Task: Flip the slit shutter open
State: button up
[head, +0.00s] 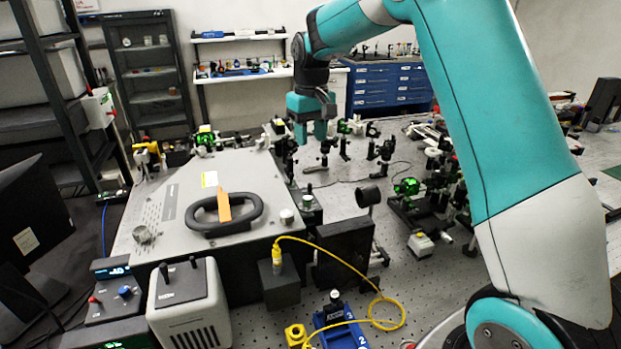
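The large grey spectrometer housing (165,240) sits at the left on the bench. A thick black loop handle (258,215) is on its lid, with an orange tag (224,206) across it. I cannot tell for sure which part is the slit shutter; small dark fittings (308,200) stand at the housing's right edge. My gripper (311,138) hangs pointing down above the housing's far right corner and the small optics there. It appears apart from the lid and handle. Its fingertips are small and partly lost against dark parts, so their opening is unclear.
Several optics on posts (385,150) stand behind and right of the housing. A black upright box (345,250) and a looping yellow cable (380,300) are at the housing's right front. A white ribbed unit (190,310) is in front. Some perforated bench (440,275) is bare.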

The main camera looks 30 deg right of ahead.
aim_at(310, 190)
notch_tip(310, 190, down, 13)
jog(key=p, duration=0.3)
jog(key=shift+a+f+p, duration=0.1)
jog(key=shift+f+p, duration=0.05)
jog(key=shift+p, duration=0.2)
grip_shut()
